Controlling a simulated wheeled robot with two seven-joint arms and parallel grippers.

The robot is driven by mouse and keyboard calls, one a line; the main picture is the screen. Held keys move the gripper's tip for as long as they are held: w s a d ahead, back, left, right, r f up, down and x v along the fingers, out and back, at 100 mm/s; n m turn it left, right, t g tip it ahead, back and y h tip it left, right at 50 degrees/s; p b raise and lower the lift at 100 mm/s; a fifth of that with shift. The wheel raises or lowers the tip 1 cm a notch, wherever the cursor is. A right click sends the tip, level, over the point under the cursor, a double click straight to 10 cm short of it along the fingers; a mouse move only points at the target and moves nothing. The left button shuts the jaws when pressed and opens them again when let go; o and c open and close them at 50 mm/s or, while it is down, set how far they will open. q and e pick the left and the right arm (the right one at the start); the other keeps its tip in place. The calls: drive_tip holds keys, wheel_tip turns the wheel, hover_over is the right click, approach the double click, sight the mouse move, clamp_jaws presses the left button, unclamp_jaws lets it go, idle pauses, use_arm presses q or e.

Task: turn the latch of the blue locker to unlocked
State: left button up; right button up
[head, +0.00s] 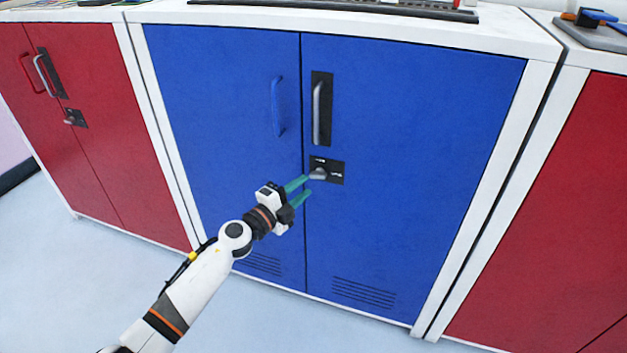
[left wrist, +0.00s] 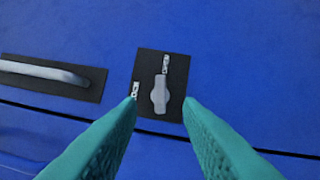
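The blue locker (head: 415,130) has two shut doors, in the middle of the head view. Its latch (head: 318,174) is a grey knob on a black plate (head: 337,171) on the right door, beside the door gap and below the grey handle. In the left wrist view the latch (left wrist: 160,95) lies between and beyond the fingertips, its long part in line with one of two small pale labels on the plate. My left gripper (head: 309,184) is open, with teal fingers pointing at the plate. The wrist view shows no grip on the latch. My right gripper is out of view.
A grey bar handle (head: 319,112) on a black plate sits above the latch, and a blue handle (head: 278,106) is on the left door. Red lockers (head: 70,120) stand to the left and right. The floor (head: 270,315) in front is clear.

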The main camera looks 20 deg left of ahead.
sight(315, 177)
use_arm(q)
drive_tip(key=x, duration=0.5)
drive_tip(key=shift+f+b, duration=0.1)
drive_tip(key=shift+b, duration=0.25)
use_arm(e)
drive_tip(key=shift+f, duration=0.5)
use_arm(q)
clamp_jaws()
drive_tip(key=shift+r+p, duration=0.25)
drive_tip(key=shift+p, duration=0.35)
drive_tip(key=shift+f+m+g+p, duration=0.2)
drive_tip(key=shift+m+g+p, duration=0.2)
drive_tip(key=shift+m+p, duration=0.75)
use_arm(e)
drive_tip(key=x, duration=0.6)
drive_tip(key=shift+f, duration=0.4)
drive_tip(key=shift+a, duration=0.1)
